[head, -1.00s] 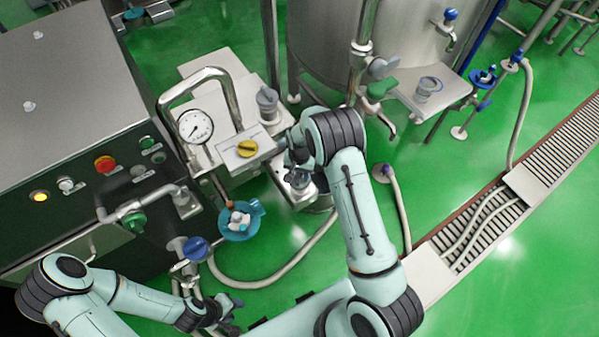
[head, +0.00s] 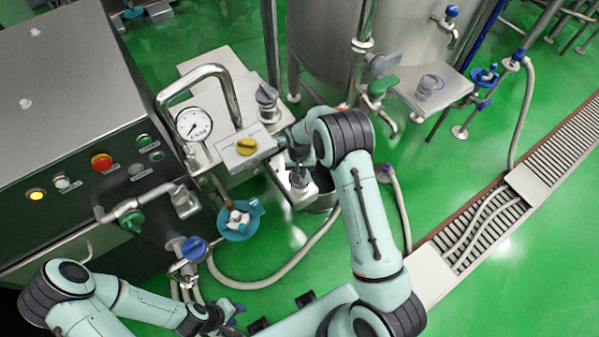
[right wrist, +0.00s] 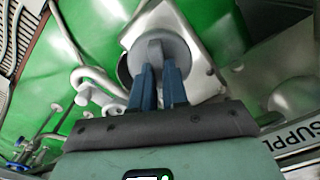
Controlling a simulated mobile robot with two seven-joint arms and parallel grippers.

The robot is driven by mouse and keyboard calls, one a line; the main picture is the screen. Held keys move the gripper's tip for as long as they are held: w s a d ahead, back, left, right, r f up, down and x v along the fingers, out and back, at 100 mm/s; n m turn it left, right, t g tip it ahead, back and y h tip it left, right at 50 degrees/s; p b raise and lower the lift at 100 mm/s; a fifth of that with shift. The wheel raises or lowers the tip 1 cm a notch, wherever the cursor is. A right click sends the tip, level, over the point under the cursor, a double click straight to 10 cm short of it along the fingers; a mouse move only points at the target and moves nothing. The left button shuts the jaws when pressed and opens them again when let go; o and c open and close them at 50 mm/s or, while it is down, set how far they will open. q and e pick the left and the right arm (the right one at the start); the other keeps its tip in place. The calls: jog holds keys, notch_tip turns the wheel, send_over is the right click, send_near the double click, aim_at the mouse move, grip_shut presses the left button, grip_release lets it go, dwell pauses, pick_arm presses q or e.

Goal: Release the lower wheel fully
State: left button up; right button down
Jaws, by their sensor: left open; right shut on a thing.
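In the head view the right gripper (head: 299,160) partly covers the wheel. My left gripper (head: 228,313) is open and empty, low in the head view, well away from the wheel.
A pressure gauge (head: 194,124) and a bent metal pipe are to the left. Green floor is open at the right.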

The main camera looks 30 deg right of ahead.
aim_at(300, 173)
jog(key=n+b, duration=0.1)
jog(key=n, duration=0.2)
pick_arm(q)
jog(key=shift+s+f+b, duration=0.15)
jog(key=shift+s+f, duration=0.25)
jog(key=shift+f, duration=0.2)
jog(key=shift+s+f+b, duration=0.15)
jog(key=shift+s+f, duration=0.25)
jog(key=shift+f, duration=0.2)
pick_arm(e)
jog(key=shift+n, duration=1.4)
jog(key=c, duration=1.1)
grip_release()
jog(key=shift+c, duration=0.2)
pick_arm(q)
jog(key=shift+r, duration=0.15)
pick_arm(e)
notch_tip(300, 173, up, 14)
jog(key=shift+f, duration=0.25)
